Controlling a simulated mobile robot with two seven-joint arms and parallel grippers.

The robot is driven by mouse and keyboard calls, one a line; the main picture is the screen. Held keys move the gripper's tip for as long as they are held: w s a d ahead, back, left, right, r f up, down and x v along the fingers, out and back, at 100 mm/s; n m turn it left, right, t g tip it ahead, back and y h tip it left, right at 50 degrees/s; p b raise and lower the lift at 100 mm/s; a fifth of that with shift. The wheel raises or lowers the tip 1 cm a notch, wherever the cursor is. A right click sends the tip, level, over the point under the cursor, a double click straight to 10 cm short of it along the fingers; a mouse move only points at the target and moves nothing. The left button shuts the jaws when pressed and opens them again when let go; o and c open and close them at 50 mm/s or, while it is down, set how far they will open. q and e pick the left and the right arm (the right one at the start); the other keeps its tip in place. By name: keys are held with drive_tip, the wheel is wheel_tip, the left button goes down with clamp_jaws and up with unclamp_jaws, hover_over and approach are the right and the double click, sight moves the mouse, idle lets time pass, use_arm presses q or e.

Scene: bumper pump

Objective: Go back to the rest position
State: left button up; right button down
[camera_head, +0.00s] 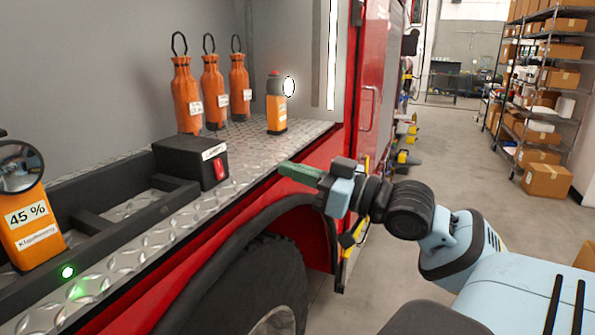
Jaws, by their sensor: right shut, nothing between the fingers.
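My right gripper (302,174) is shut and empty, its green fingers pointing left at the edge of the metal shelf (215,200) of a red vehicle. My right arm comes in from the lower right. My left gripper is not in the view. An orange device with a grey and red top (277,110) stands upright on the shelf, behind and left of the gripper and apart from it.
Three orange bottles (211,90) with black loops stand at the back of the shelf. A black box with a red switch (191,161) sits near the shelf edge. A wheel (255,290) is below. The aisle floor is open toward a rack of cardboard boxes (540,110).

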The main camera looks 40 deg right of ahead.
idle(0.7)
wheel_tip(320, 180, down, 30)
drive_tip(key=d+m+g+h, duration=0.2)
drive_tip(key=m+g+h, duration=0.15)
drive_tip(key=h, duration=0.25)
drive_tip(key=s+a+f+g, duration=0.1)
drive_tip(key=s+a+f, duration=0.4)
drive_tip(key=f, duration=0.3)
drive_tip(key=s+a+f+g, duration=0.2)
drive_tip(key=s+a+f, duration=0.4)
drive_tip(key=f, duration=0.3)
drive_tip(key=s+a+f+n+g, duration=0.1)
drive_tip(key=s+a+f+g, duration=0.1)
drive_tip(key=s+a+f, duration=0.4)
wheel_tip(320, 180, down, 2)
drive_tip(key=shift+s+f, duration=0.2)
drive_tip(key=shift+s, duration=0.75)
drive_tip(key=shift+a, duration=0.1)
